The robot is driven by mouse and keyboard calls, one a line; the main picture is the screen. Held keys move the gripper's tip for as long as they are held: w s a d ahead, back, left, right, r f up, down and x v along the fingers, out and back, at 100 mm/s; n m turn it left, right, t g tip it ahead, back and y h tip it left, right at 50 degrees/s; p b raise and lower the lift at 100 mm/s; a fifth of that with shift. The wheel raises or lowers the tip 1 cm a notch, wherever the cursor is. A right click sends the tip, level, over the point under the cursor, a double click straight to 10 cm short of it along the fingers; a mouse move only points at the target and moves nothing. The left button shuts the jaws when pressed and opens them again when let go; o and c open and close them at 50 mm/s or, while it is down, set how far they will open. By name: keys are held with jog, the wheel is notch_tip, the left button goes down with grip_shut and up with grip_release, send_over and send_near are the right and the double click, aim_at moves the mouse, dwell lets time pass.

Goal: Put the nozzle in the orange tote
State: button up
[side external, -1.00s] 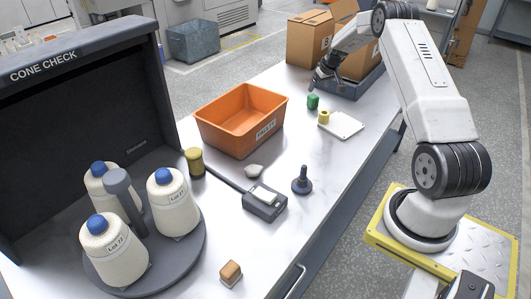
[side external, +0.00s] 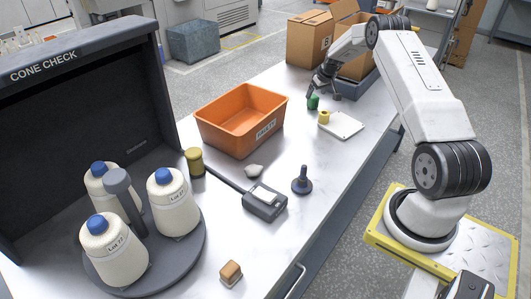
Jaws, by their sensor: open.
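The orange tote (side external: 222,133) stands open near the middle of the table, and its visible inside looks empty. I cannot tell for sure which small piece is the nozzle. A small green piece (side external: 313,103) stands right of the tote, by my gripper. A dark blue piece with a round base and a narrow upright stem (side external: 302,181) stands nearer the front. My gripper (side external: 322,93) is open and low over the table, just behind the green piece. I cannot tell whether they touch.
A yellow piece (side external: 324,117) sits on a white pad (side external: 345,127). A handheld device (side external: 265,204), grey lump (side external: 254,170), olive spool (side external: 194,162) and wooden block (side external: 230,272) lie nearer. Yarn cones (side external: 173,202) stand at left. Cardboard boxes (side external: 306,45) are behind.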

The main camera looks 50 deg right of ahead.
aim_at(315, 96)
jog(key=shift+x, duration=2.55)
jog(key=shift+d, duration=0.1)
grip_shut()
